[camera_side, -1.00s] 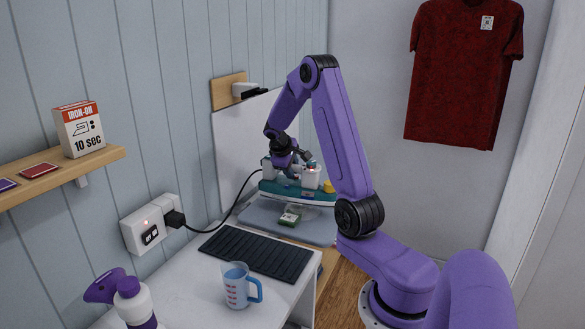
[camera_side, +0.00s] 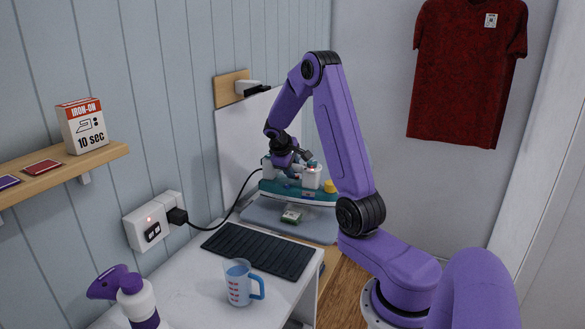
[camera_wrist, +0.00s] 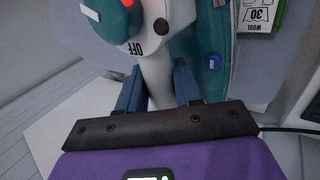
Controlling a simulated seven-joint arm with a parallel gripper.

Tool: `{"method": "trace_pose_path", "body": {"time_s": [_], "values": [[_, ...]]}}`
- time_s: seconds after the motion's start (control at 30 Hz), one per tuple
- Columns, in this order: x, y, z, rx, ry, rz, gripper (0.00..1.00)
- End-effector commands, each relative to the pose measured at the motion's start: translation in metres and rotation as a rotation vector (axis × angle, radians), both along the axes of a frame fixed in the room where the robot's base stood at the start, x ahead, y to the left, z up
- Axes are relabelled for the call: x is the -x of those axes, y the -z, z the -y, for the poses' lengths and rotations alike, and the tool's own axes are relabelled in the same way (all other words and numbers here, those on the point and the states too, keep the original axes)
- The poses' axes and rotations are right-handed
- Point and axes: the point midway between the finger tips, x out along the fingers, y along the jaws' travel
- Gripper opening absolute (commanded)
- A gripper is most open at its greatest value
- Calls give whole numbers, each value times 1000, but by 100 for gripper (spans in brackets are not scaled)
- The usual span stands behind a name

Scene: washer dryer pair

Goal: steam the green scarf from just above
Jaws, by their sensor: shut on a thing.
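The green scarf (camera_side: 291,216) shows as a small green patch with a pale label on the grey-blue pad (camera_side: 262,226) in the side view. Its "WOOL 30" label and green edge show at the top right of the wrist view (camera_wrist: 257,16). My gripper (camera_side: 288,171) is shut on the white handle of the teal iron (camera_side: 322,197). In the wrist view my gripper (camera_wrist: 158,85) has its blue fingers on either side of the handle. The iron (camera_wrist: 213,65) is held above the pad, behind the scarf's visible part. Its dial reads "OFF" beside a red glow; its soleplate is hidden.
A dark ribbed mat (camera_side: 260,250) and a measuring cup (camera_side: 239,284) are on the white top nearer the camera. A spray bottle (camera_side: 138,302) stands at the front left. A cord runs from the wall socket (camera_side: 155,224) behind the pad.

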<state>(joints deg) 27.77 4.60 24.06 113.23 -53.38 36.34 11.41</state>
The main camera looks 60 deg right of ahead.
Motion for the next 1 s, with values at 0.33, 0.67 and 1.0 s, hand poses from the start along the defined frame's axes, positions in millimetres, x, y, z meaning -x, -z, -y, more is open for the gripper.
{"method": "trace_pose_path", "body": {"time_s": [0.33,0.67,1.0], "values": [[-1,-1,-10,3,-2,1,0],[-1,-2,-19,4,-2,2,0],[-1,-2,-29,3,-2,2,0]]}}
